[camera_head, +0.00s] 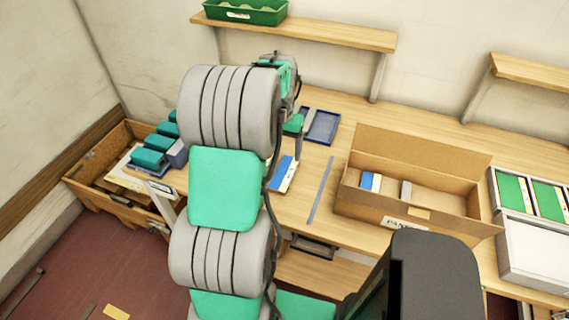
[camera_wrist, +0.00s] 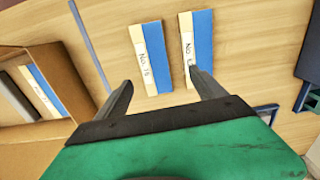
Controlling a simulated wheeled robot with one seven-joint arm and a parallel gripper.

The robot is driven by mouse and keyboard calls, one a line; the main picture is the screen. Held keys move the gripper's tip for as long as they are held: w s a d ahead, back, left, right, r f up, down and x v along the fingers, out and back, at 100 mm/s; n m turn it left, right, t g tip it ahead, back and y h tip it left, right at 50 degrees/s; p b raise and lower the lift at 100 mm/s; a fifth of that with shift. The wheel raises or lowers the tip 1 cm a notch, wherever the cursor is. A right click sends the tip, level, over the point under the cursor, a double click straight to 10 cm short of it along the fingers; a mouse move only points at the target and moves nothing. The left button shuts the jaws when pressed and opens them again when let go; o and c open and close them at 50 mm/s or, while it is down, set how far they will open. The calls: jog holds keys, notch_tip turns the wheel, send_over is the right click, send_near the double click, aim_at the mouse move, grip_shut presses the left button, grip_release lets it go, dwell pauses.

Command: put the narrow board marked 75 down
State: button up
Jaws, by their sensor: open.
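In the wrist view two blue boards with cream label strips lie side by side on the wooden bench. The left board (camera_wrist: 155,50) has a label beginning "No"; its digits are hard to read. The right board (camera_wrist: 198,40) has its number partly covered by a finger. My gripper (camera_wrist: 160,82) is open with nothing between its fingers. Its fingertips point towards the near ends of the boards, the right one overlapping the right board in the picture. In the head view blue-and-cream board (camera_head: 285,174) shows beside my arm, which hides the rest and my fingers.
An open cardboard box (camera_head: 455,222) holds a blue board and a grey piece, right of a blue-grey strip (camera_head: 321,190) on the bench. A dark blue tray (camera_head: 322,126) lies behind. A wooden crate (camera_head: 90,166) with teal-topped blocks stands left. A shelf (camera_head: 330,34) overhangs the back.

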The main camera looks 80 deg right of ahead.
aim_at(285, 171)
jog(key=f, duration=0.2)
jog(key=f+p, duration=0.1)
jog(key=f, duration=0.2)
jog(key=s+f+p, duration=0.1)
jog(key=f, duration=0.2)
jog(key=shift+a, duration=0.1)
jog(key=shift+c, duration=0.6)
jog(key=shift+r, duration=0.1)
jog(key=c, duration=1.5)
